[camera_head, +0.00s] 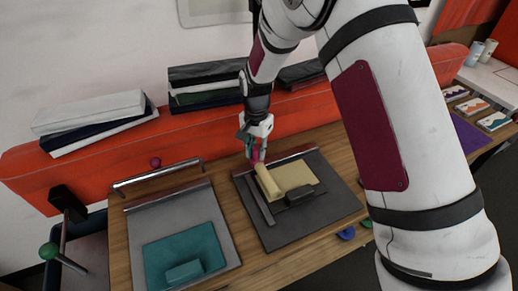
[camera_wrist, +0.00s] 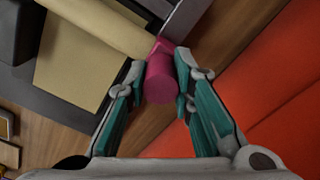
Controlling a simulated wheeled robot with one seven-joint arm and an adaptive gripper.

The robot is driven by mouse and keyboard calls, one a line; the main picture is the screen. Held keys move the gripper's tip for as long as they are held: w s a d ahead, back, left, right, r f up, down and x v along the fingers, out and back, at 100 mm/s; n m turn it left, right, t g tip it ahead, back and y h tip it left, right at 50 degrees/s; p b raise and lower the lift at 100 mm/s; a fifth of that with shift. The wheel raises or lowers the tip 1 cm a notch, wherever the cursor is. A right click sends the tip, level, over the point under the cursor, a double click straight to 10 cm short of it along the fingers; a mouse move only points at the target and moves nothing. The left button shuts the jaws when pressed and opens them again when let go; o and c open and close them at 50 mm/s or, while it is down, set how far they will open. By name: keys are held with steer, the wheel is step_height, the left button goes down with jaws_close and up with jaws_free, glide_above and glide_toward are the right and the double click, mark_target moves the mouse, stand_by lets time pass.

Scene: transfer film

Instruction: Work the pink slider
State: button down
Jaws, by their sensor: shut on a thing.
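The pink slider (camera_wrist: 160,80) is a short pink cylinder at the far edge of a dark grey panel (camera_head: 335,195). In the wrist view it sits between the two teal fingers of my gripper (camera_wrist: 156,85), which are shut on it. In the head view my gripper (camera_head: 254,148) comes down from above at the panel's far left, and only a little of the pink slider (camera_head: 256,157) shows beside the fingers. A cream roller (camera_head: 268,183) and a cream sheet (camera_head: 295,176) lie on the panel just in front of it. A pale metal strip (camera_wrist: 190,18) runs beside the slider.
A grey board with a teal panel (camera_head: 185,245) and a metal bar handle (camera_head: 157,174) is to the left. A dark block (camera_head: 300,195) sits on the panel. Stacked folders (camera_head: 205,85) lie on the red ledge (camera_head: 190,130) behind.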

steer(key=c, duration=1.4)
jaws_free()
steer(key=shift+o, duration=0.2)
steer(key=shift+w, duration=0.15)
steer(key=shift+r, duration=0.1)
steer(key=shift+w+r, duration=0.2)
steer(key=shift+r, duration=0.35)
step_height(320, 180, up, 11)
steer(key=shift+s+f, duration=0.15)
steer(key=shift+s, duration=0.25)
steer(key=shift+d, duration=0.1)
